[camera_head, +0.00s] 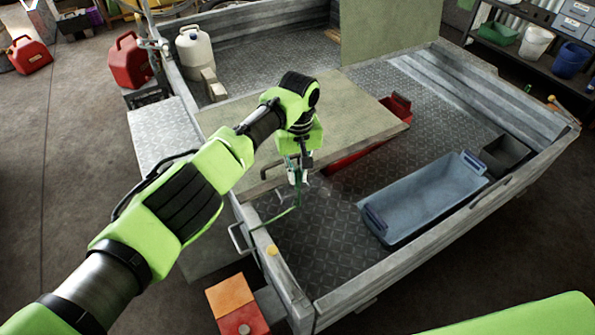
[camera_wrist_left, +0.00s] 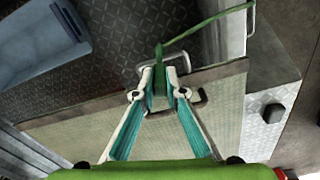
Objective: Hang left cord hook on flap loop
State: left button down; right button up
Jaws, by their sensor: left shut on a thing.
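My left gripper (camera_head: 298,178) is shut on the green end of the left cord hook, which also shows between the fingertips in the wrist view (camera_wrist_left: 159,76). The thin green cord (camera_head: 284,213) runs from it to the trailer's near side. The flap (camera_head: 235,118) is a broad beige board with a metal front edge. My right gripper is not in view.
A blue-grey tub (camera_head: 425,200) and a dark bin (camera_head: 505,155) stand on the trailer floor. A red box (camera_head: 350,155) lies partly under the flap. A metal bracket (camera_head: 238,238) sticks out at the near edge. The plated floor (camera_head: 320,245) before the flap is clear.

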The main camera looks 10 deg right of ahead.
pick_arm(q)
jog(key=shift+f+b, duration=0.6)
jog(key=shift+f, duration=0.5)
jog(key=c, duration=1.5)
grip_release()
jog(key=shift+r, duration=0.1)
notch_tip(320, 180, up, 9)
jog(key=p, duration=0.9)
